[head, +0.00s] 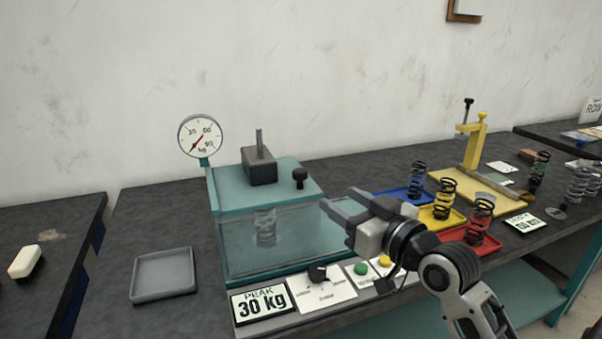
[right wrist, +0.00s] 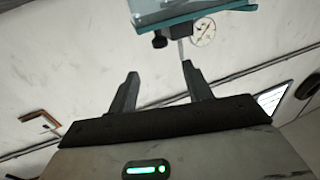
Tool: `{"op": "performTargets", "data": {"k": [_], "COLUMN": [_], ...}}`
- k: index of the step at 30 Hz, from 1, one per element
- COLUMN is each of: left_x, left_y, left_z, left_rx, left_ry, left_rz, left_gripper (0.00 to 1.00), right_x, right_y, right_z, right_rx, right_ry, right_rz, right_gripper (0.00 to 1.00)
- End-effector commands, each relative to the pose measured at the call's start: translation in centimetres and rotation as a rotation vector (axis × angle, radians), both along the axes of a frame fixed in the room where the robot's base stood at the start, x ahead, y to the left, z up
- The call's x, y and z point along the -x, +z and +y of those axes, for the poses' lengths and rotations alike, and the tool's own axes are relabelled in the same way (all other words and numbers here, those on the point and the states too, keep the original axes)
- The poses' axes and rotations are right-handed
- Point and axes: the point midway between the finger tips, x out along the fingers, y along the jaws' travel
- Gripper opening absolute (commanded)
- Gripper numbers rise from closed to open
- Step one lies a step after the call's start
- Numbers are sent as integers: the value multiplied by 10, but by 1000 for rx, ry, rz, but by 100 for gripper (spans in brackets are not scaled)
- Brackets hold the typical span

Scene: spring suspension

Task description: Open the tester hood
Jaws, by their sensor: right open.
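The tester (head: 225,200) is a teal-framed box with a clear hood (head: 300,245) over a grey spring (head: 265,228). The clear front looks down over the spring. A black knob (head: 300,178) stands on the teal top, right of a dark block with a metal rod (head: 259,165). My right gripper (head: 338,200) is open and empty by the hood's right side; I cannot tell whether it touches. In the right wrist view, a teal-edged clear panel (right wrist: 185,12) and a black knob (right wrist: 160,40) show beyond the spread fingers (right wrist: 160,75). My left gripper is out of view.
A dial gauge (head: 200,136) rises at the tester's back left. A control panel (head: 320,292) with a peak display (head: 262,303) lies in front. Springs on blue, yellow (head: 430,222) and red trays stand right. A grey tray (head: 163,275) lies left, with bare bench around it.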

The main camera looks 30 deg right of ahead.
Motion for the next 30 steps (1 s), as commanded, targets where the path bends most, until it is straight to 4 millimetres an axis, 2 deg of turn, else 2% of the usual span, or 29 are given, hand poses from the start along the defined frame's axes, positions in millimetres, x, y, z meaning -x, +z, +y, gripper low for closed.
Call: {"op": "performTargets", "data": {"k": [9,15,21,30], "left_x": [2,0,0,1], "left_y": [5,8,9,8], "left_z": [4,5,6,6], "left_rx": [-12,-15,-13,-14], "left_ry": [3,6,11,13], "left_rz": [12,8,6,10], "left_gripper": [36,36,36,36], "right_x": [-71,-109,-130,-135], "right_y": [3,2,0,-1], "right_z": [2,3,4,4], "right_rx": [-4,-2,-2,0], "right_ry": [-1,0,-1,0], "right_rz": [0,2,4,4], "right_gripper": [50,50,50,50]}}
